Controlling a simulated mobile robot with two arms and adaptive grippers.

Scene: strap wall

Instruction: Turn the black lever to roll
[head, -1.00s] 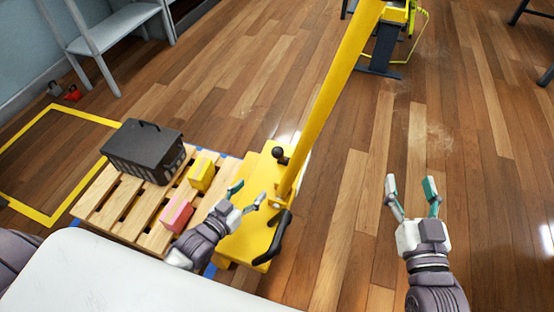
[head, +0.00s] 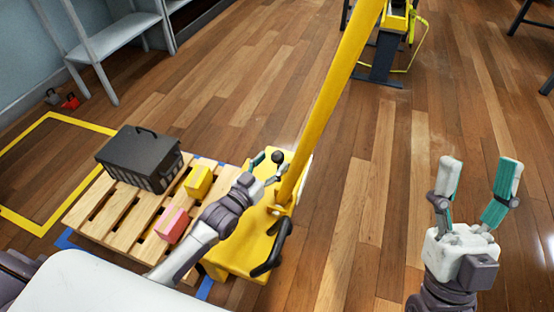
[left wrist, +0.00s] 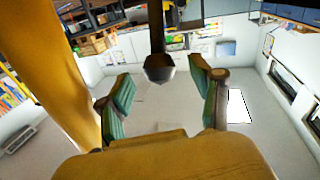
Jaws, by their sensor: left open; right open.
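A black ball-ended lever (head: 277,157) stands on the yellow machine base (head: 235,255), left of the slanted yellow post (head: 335,85). My left gripper (head: 268,166) is open at this lever. In the left wrist view the black knob (left wrist: 159,68) is between the two open teal-padded fingers, with a gap on each side. A second black handle (head: 272,250), curved, sits lower on the front of the yellow base, apart from my left gripper. My right gripper (head: 480,170) is open and empty above the floor at the right.
A wooden pallet (head: 125,222) left of the yellow base carries a black crate (head: 140,158), a yellow box (head: 198,181) and a pink box (head: 172,224). A grey shelf (head: 110,40) stands at the upper left.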

